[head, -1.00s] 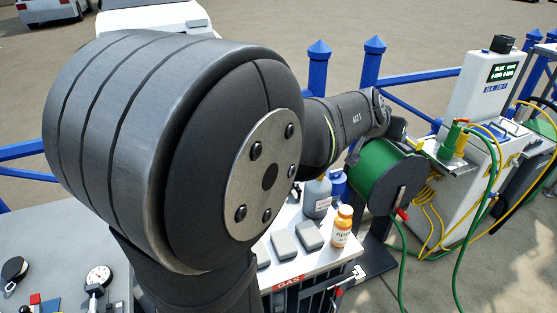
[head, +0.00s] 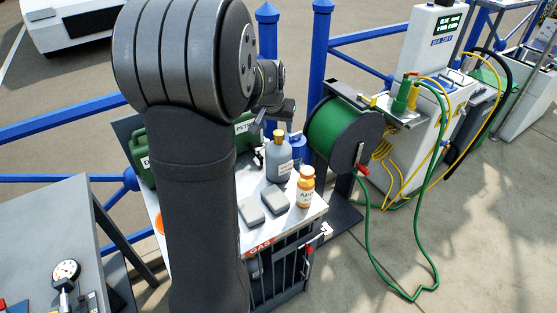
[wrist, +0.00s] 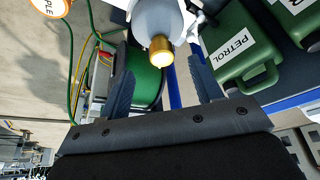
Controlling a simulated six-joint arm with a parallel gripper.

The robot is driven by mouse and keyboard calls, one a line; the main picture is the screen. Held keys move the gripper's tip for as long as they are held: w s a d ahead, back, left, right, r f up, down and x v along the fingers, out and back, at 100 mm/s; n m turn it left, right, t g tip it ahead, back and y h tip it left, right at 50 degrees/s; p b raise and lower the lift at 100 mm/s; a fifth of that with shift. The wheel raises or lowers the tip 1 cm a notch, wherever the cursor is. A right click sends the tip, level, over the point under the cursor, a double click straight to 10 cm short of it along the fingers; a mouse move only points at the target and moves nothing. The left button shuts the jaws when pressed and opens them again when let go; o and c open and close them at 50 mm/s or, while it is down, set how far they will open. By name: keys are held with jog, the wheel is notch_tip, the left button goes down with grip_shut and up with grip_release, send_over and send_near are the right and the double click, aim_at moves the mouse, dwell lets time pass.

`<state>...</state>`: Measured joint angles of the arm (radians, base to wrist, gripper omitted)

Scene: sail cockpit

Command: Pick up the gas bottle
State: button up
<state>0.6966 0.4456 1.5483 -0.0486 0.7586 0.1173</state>
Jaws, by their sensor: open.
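A grey bottle with a brass top and a white label (head: 279,163), which looks like the gas bottle, stands upright on the white cabinet top. The label is too small to read. In the wrist view the bottle's grey shoulder (wrist: 150,14) and brass top lie between and beyond my fingers, with the rest cut off by the frame edge. My gripper (wrist: 163,78) is open and empty, with one finger on each side of the brass top. In the head view my arm partly hides the gripper, which is above and just behind the bottle.
An orange-and-white bottle (head: 305,187) stands close to the right of the grey bottle. Two grey blocks (head: 263,206) lie in front. Green petrol cans (wrist: 237,50) stand at the back. A green hose reel (head: 338,128) is to the right. A blue object (head: 298,146) is just behind.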

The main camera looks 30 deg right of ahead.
aim_at(278, 133)
jog(key=shift+w+x, duration=0.1)
jog(key=shift+x, duration=1.85)
jog(key=shift+w+x, duration=0.15)
jog(key=shift+x, duration=1.8)
jog(key=shift+d+r, duration=0.1)
jog(key=shift+d, duration=0.1)
grip_shut()
